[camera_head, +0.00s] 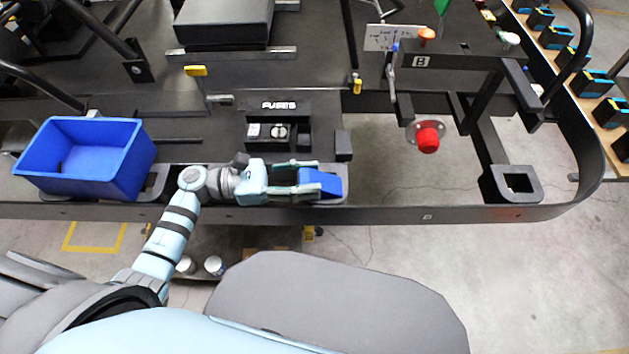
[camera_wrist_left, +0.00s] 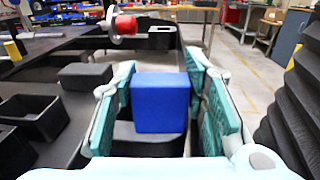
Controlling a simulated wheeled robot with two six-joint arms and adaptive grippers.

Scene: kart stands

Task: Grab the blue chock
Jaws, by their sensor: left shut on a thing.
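The blue chock (camera_head: 321,184) is a small blue block at the kart's near edge, right of the fuse box in the head view. My left gripper (camera_head: 305,180) reaches it from the left and is shut on it, one finger on each side. In the left wrist view the blue chock (camera_wrist_left: 161,102) fills the space between the teal finger pads of my left gripper (camera_wrist_left: 160,100). A dark holder shows just under the chock; I cannot tell whether the chock touches it. My right gripper is not in view.
A blue bin (camera_head: 84,157) stands on the kart's left. A black box marked FUSES (camera_head: 279,108) sits behind my left gripper. A red knob (camera_head: 428,139) is to the right. The kart's rail (camera_head: 420,214) runs along the near edge.

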